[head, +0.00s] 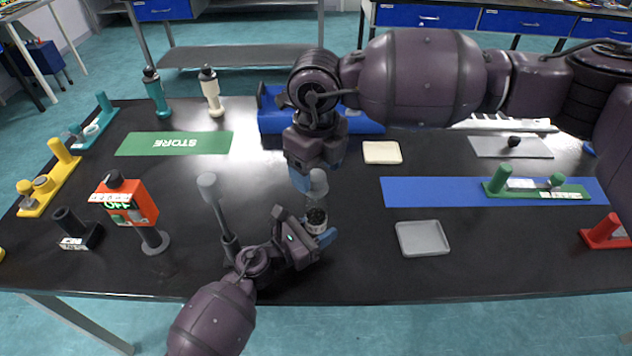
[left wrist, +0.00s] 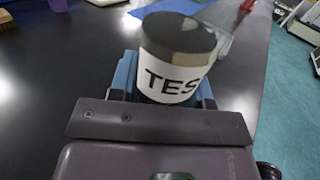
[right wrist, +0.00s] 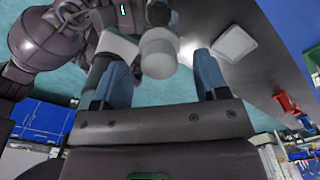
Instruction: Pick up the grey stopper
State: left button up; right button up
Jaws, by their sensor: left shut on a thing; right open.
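My left gripper (head: 322,241) is shut on a small jar (head: 316,228) with a dark top and a white label. In the left wrist view the jar (left wrist: 176,65) shows the letters "TES". A pale grey, stopper-like piece (head: 317,184) appears just above or behind the jar in the head view; I cannot tell whether they touch. My right gripper (head: 312,178) is open and points down around this grey piece. In the right wrist view the grey piece (right wrist: 158,58) lies between the fingertips, with gaps on both sides.
A grey tray (head: 422,239) and a cream pad (head: 382,152) lie to the right. A blue mat (head: 430,192) carries a green rack (head: 535,188). A green STORE mat (head: 175,144) and an orange device (head: 128,201) are on the left. A grey-headed rod (head: 207,182) stands beside my left arm.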

aim_at(316, 174)
notch_tip(316, 174, down, 2)
jog(key=shift+c, duration=0.4)
jog(key=c, duration=0.9)
jog(key=shift+r, duration=7.55)
pick_arm(q)
jog(key=o, duration=1.3)
